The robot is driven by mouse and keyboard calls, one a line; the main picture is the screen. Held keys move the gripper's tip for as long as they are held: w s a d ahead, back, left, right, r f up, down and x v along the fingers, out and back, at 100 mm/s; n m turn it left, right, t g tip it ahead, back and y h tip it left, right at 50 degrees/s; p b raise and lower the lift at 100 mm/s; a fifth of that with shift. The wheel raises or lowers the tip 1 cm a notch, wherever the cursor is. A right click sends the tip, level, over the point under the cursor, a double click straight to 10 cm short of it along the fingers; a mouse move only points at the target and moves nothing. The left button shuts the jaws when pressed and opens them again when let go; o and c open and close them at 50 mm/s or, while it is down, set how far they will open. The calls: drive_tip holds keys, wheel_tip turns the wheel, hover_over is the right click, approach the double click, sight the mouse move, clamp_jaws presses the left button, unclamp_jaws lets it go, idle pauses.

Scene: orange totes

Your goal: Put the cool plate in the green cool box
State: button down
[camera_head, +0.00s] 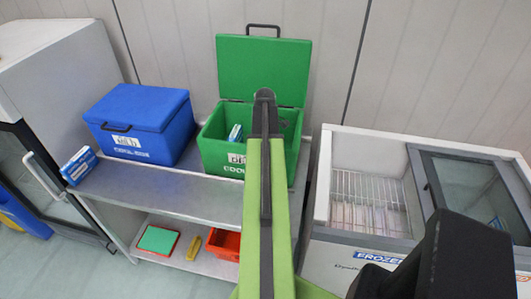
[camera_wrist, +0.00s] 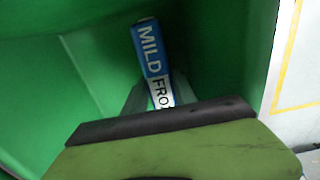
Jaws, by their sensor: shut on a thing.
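The green cool box (camera_head: 222,153) stands on the steel table with its lid up. My gripper (camera_wrist: 158,93) is down inside the box, shut on a blue and white cool plate (camera_wrist: 150,48) marked "MILD FRO…". The plate stands on edge between the fingers, with the box's green walls around it in the wrist view. In the head view, the plate's blue and white end (camera_head: 236,132) shows inside the box, left of my arm. My arm hides the gripper there. Whether the plate touches the box floor cannot be told.
A closed blue cool box (camera_head: 150,145) stands left on the table (camera_head: 180,187), with another blue and white pack (camera_head: 78,166) at the left edge. A chest freezer (camera_head: 325,195) with its left part open stands right. The lower shelf holds a red crate and smaller items.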

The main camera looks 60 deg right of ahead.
drive_tip(key=shift+f, duration=0.25)
drive_tip(key=c, duration=1)
unclamp_jaws()
drive_tip(key=shift+r, duration=0.1)
drive_tip(key=shift+r, duration=0.1)
wheel_tip(320, 180, up, 12)
drive_tip(key=p, duration=1.2)
drive_tip(key=shift+r, duration=0.1)
